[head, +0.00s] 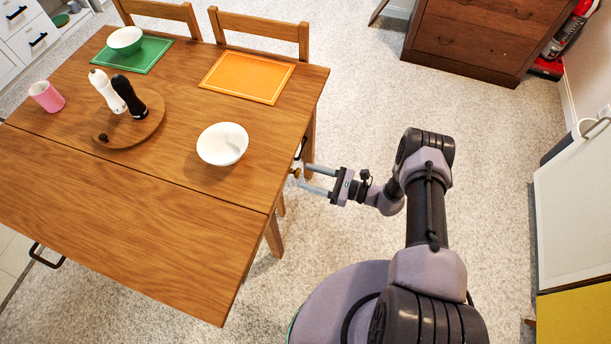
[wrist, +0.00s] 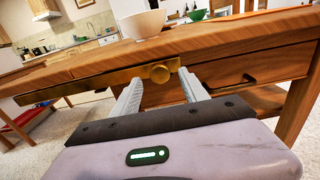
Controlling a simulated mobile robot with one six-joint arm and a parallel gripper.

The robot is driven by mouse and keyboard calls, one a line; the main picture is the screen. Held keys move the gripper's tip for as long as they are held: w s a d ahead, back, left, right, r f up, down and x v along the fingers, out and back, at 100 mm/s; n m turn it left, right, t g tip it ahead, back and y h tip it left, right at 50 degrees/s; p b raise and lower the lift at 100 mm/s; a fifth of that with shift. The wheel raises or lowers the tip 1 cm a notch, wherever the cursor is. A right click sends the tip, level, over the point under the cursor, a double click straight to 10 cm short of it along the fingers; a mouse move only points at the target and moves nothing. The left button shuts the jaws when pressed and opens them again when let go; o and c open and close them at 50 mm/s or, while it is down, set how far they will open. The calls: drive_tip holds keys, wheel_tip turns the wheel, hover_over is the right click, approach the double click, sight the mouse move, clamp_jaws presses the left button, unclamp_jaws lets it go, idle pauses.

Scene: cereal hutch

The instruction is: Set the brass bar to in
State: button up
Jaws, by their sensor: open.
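The brass bar (wrist: 100,81) runs along the table's edge, just under the top, in the wrist view. A round brass knob (wrist: 159,73) stands out near its right end. The knob also shows small at the table's right edge in the head view (head: 295,172). My gripper (head: 305,176) is level with the table edge, its two fingers pointing at the knob. In the wrist view my gripper (wrist: 160,80) is open, with one finger on each side of the knob. I cannot tell whether the fingers touch it.
The wooden table (head: 130,205) has a seam across its top. A white bowl (head: 222,144) stands near the knob's edge. Two chairs stand behind the table. The carpet around my arm is clear.

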drive_tip(key=shift+x, duration=0.9)
clamp_jaws()
idle(0.8)
